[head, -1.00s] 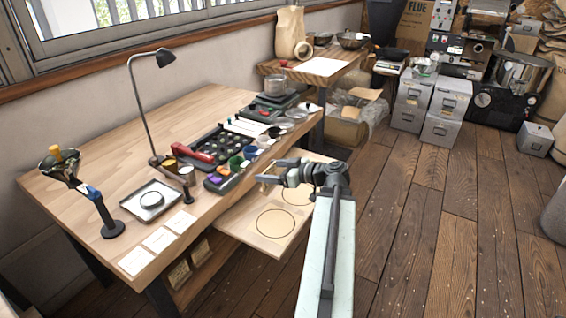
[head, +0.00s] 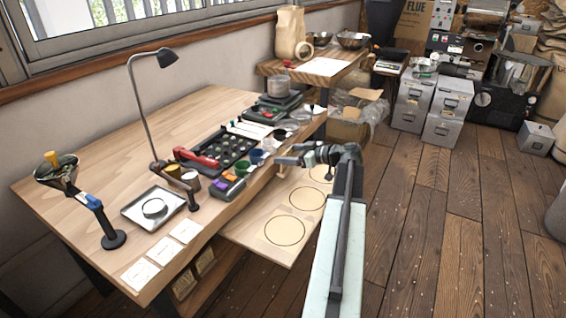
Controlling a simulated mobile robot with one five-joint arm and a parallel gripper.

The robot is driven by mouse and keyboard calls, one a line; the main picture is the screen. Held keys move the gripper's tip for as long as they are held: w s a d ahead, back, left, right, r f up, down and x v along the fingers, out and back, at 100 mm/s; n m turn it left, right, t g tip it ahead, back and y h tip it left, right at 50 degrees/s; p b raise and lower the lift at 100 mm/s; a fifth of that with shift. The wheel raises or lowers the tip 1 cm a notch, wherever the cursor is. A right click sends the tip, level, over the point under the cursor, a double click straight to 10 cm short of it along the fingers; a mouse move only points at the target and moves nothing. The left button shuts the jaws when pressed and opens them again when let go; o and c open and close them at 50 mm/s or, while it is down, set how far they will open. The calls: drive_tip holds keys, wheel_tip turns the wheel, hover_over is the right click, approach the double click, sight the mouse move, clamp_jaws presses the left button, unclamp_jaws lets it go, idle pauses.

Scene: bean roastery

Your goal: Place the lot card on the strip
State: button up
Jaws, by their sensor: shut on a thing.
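My gripper (head: 283,160) hangs at the front edge of the bench, near the small cups and above the pull-out board. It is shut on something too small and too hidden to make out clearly. Three pale cards lie in a row at the bench's near left corner: one card (head: 186,231), a middle card (head: 163,251) and a near card (head: 140,274). A narrow white strip (head: 249,129) lies behind the dark cupped tray, apart from my gripper. I cannot tell for sure which of these is the task's strip.
The wooden bench (head: 75,200) holds a lamp (head: 140,105), a funnel stand (head: 108,232), a square tray (head: 136,199), a dark cupped tray (head: 238,148) and several cups. The pull-out board (head: 255,243) with circles is clear.

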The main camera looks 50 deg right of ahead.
sight(287, 168)
wheel_tip(287, 168, down, 4)
drive_tip(key=b, duration=0.3)
drive_tip(key=shift+d+r+b, duration=0.1)
drive_tip(key=shift+d+b, duration=0.05)
drive_tip(key=shift+b, duration=0.25)
drive_tip(key=shift+w+a+r, duration=0.15)
drive_tip(key=shift+a, duration=0.15)
drive_tip(key=o, duration=1.8)
drive_tip(key=p+v, duration=0.3)
drive_tip(key=v, duration=0.9)
drive_tip(key=shift+d+p, duration=0.1)
drive_tip(key=shift+p, duration=0.3)
